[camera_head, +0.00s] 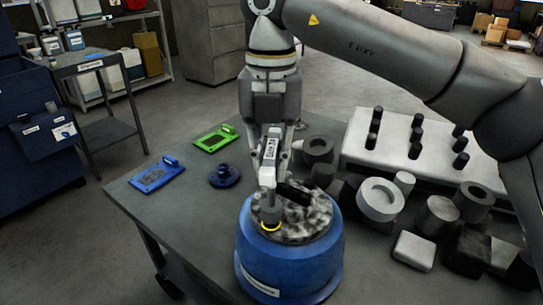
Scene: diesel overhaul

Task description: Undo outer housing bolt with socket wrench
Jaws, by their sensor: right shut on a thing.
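The blue outer housing (290,262) stands on the dark table, with a mottled grey top. My right gripper (277,160) points down above the housing and is shut on the socket wrench (267,172), a light grey tool with a label on its side. The wrench is roughly upright. Its socket end is at the housing's top near the front left edge, where a yellow ring (271,228) shows. The bolt itself is hidden under the socket. A black bar (294,193) lies at the top beside the wrench. My left gripper is not in view.
A blue tray (158,174), a green tray (215,138) and a dark blue round part (223,176) lie on the table (185,215) to the left. Several grey cylinders and rings crowd the right, including a pale ring (380,199). A white peg rack (430,165) stands behind them.

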